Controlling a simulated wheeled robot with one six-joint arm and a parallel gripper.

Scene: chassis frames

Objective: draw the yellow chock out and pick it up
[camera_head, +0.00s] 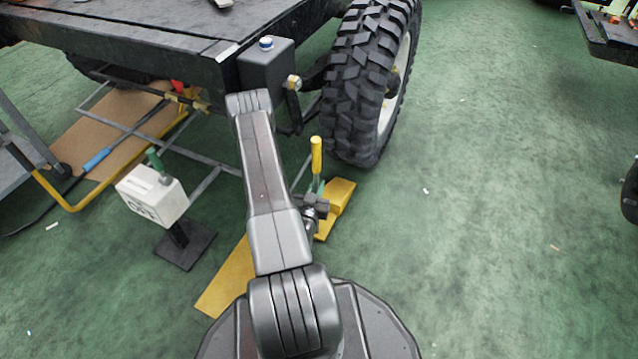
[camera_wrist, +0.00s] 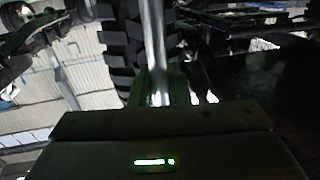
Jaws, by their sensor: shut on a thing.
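The yellow chock (camera_head: 341,194) lies on the green floor just in front of the tyre (camera_head: 365,85), with a small gap visible between them. An upright handle with a yellow grip (camera_head: 316,153) stands beside it. My gripper (camera_head: 317,188) is low by the chock, its green fingers around the handle's lower part. In the wrist view my gripper (camera_wrist: 158,85) is shut on a pale metal rod (camera_wrist: 155,40), with the tyre (camera_wrist: 121,45) behind it. My arm hides part of the chock's left side. I cannot tell how the rod joins the chock.
A yellow board (camera_head: 228,280) lies flat left of my arm. A white box (camera_head: 152,195) on a black base stands further left. The floor (camera_head: 490,210) at right is clear.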

